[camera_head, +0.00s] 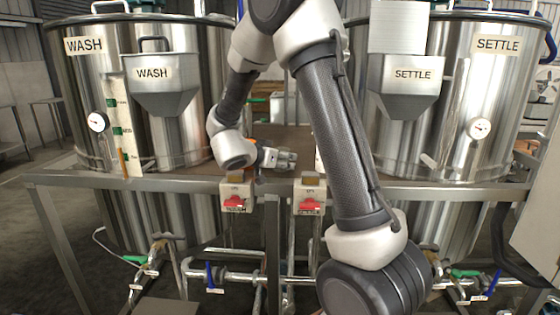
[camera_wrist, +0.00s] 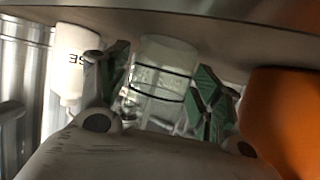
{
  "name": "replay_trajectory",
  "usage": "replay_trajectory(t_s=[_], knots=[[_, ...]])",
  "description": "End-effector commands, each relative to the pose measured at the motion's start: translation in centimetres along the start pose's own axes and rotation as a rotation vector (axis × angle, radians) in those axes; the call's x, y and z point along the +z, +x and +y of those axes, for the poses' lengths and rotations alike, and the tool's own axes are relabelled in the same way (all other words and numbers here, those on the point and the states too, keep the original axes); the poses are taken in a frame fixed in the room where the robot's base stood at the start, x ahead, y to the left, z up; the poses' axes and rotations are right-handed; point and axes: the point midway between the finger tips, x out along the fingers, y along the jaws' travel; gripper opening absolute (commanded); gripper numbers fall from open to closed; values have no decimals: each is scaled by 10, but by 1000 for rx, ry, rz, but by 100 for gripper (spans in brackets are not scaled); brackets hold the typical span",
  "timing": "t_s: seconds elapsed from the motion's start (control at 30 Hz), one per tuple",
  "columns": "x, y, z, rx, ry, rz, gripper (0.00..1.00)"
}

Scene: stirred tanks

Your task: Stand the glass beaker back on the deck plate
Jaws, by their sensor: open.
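The deck plate (camera_head: 290,136) is the brown surface between the two tanks. In the wrist view it shows as the band across the top (camera_wrist: 235,45), so that picture is upside down. The clear glass beaker (camera_wrist: 166,54) with dark ring lines is between my green-padded fingers. Its base end is at the plate and it looks upright; I cannot tell whether it touches. My gripper (camera_head: 284,159) is low over the plate's front part, pointing right, and open around the beaker. In the head view the beaker cannot be made out clearly.
A white bottle (camera_wrist: 76,62) stands close beside one finger, and a large orange object (camera_wrist: 285,115) is close beside the other. The WASH tank (camera_head: 190,60) and SETTLE tank (camera_head: 490,85) flank the plate. Red-switch boxes (camera_head: 236,197) hang at the front rail.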

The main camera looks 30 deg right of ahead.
Motion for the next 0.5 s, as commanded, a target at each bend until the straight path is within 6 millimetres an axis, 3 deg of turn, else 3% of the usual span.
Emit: replay_trajectory(t_s=[0.5], knots=[[1, -102, -1, -3, -1, 0, 66]])
